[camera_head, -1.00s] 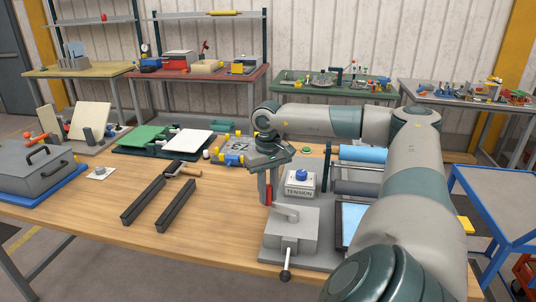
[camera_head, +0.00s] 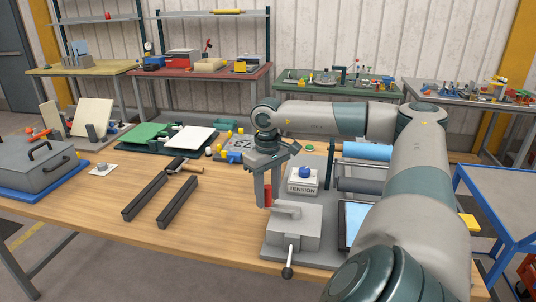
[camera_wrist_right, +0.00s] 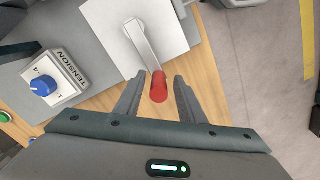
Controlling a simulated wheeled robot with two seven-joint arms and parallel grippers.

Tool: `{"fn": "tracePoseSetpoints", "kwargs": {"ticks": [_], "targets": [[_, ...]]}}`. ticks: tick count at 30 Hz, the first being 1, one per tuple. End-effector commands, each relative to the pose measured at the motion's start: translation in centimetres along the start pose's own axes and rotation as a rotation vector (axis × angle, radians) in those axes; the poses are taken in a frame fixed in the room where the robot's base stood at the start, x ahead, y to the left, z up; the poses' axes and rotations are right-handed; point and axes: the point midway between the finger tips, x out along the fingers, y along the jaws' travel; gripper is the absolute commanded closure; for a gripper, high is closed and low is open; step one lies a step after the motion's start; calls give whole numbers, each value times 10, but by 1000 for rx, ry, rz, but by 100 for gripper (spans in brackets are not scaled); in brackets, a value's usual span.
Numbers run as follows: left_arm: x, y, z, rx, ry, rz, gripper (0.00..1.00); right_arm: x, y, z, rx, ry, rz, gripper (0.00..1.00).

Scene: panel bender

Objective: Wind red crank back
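The red crank's red grip (camera_head: 267,195) stands at the left end of its grey arm (camera_head: 287,207), on top of a grey block (camera_head: 293,232). In the right wrist view the red grip (camera_wrist_right: 158,87) lies between the two fingertips of my right gripper (camera_wrist_right: 158,98), with a small gap on each side. The grey crank arm (camera_wrist_right: 142,43) runs up and left from it. In the head view my right gripper (camera_head: 269,194) points down over the grip, its fingers apart. My left gripper is not in view.
A TENSION box with a blue knob (camera_head: 304,173) stands just behind the block. A ball-ended lever (camera_head: 287,271) sticks out at the block's front. Rollers (camera_head: 362,168) and a blue panel (camera_head: 354,220) are to the right. Two dark rails (camera_head: 178,202) lie left, with bare tabletop between.

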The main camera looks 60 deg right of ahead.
Motion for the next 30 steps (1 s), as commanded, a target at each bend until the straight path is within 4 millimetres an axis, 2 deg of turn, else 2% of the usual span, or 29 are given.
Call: {"fn": "tracePoseSetpoints", "kwargs": {"ticks": [11, 17, 23, 27, 30], "targets": [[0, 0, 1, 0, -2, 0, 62, -2, 1, -1, 1, 3, 1, 63], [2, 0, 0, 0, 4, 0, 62, -14, 1, -2, 1, 4, 1, 63], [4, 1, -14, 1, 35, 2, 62, -44, 0, -2, 1, 6, 0, 63], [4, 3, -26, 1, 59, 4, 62, -72, -1, -2, -1, 7, -2, 63], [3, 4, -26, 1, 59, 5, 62, -94, -1, -2, -1, 8, -3, 63]]}}
